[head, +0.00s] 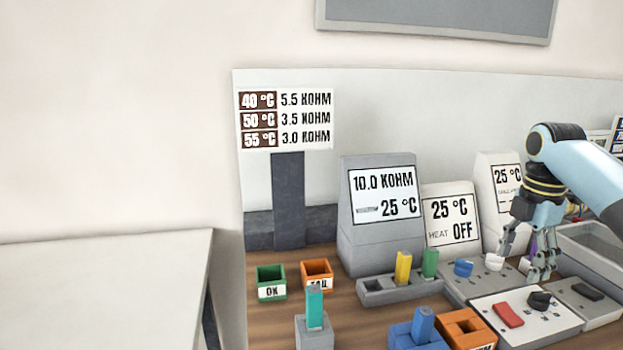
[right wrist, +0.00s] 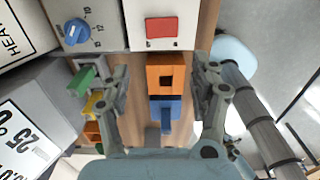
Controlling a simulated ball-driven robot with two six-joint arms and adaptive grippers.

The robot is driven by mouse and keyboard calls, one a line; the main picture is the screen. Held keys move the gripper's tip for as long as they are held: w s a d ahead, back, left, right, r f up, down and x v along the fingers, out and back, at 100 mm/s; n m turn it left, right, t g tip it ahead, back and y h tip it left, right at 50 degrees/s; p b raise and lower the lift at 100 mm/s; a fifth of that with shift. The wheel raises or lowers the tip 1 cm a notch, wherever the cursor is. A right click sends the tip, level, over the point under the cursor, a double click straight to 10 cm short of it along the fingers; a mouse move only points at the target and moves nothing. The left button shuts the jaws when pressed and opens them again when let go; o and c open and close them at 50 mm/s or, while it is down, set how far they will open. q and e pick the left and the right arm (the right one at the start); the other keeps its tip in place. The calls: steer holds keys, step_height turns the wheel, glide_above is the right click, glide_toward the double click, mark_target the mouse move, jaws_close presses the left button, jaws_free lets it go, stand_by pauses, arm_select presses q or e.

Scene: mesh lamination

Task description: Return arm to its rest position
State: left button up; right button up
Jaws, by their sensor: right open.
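My right gripper (head: 522,262) is open with nothing between its fingers. It points down above the grey control panels at the right of the table in the head view. In the right wrist view its two fingers (right wrist: 163,72) stand wide apart, with the orange block (right wrist: 160,58) and blue block (right wrist: 160,112) below and between them. My right arm reaches in from the right edge of the head view. My left gripper is not in view.
A panel with a red button (head: 509,314) and a black knob (head: 540,300) lies below the gripper. A grey rack (head: 400,291) holds yellow and green pieces. Green (head: 271,282) and orange (head: 317,273) bins stand left. Display boxes (head: 382,240) stand behind. A grey tray is at right.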

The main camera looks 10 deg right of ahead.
steer(key=s+a+f+m+t+h, duration=0.1)
steer(key=s+a+f+m, duration=0.75)
steer(key=s+a, duration=0.4)
steer(key=s+a+r+m+t, duration=0.1)
steer(key=s+a+r+m, duration=0.15)
steer(key=s+m, duration=0.45)
steer(key=s+a+r+m+t, duration=0.2)
steer(key=s+a+m, duration=0.1)
steer(key=s, duration=0.8)
step_height(320, 180, down, 35)
steer(key=s+d+g+b, duration=0.2)
steer(key=s+d+b, duration=0.1)
steer(key=b, duration=0.5)
arm_select(q)
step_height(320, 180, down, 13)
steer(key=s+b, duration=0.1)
steer(key=b, duration=0.3)
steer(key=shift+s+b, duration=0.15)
steer(key=shift+b, duration=0.2)
arm_select(e)
steer(key=s+f+g, duration=0.1)
steer(key=s+f, duration=1.6)
steer(key=f, duration=0.2)
steer(key=shift+s+d+f, duration=0.25)
steer(key=shift+d+f, duration=0.05)
